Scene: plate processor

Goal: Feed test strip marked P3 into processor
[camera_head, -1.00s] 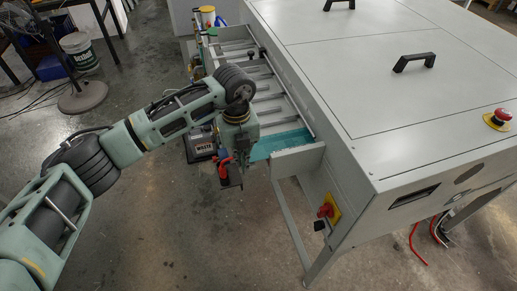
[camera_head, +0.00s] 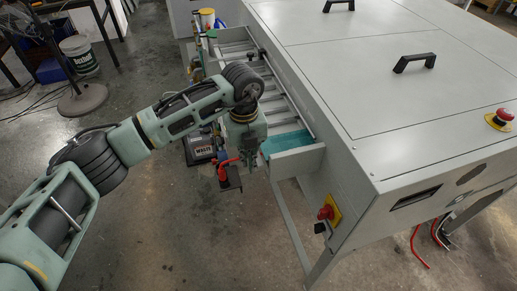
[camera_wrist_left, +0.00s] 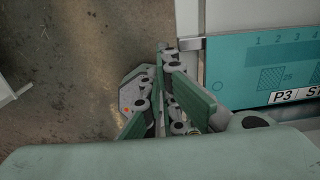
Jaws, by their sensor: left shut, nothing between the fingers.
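The teal test strip (camera_head: 288,142) lies at the near end of the processor's roller infeed in the head view. In the left wrist view the test strip (camera_wrist_left: 240,67) is at the right, with a printed label reading P3 along its lower edge. My left gripper (camera_head: 230,178) hangs just left of the strip, outside the infeed. In the left wrist view my left gripper (camera_wrist_left: 167,80) is shut and empty, over the floor beside the strip's left edge. My forearm and wrist hide part of the infeed. My right gripper is out of view.
The large grey processor (camera_head: 410,120) fills the right side, with a red-yellow switch (camera_head: 328,213) on its near end. A side plate (camera_head: 296,163) borders the infeed's near end. Floor at the lower left is free.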

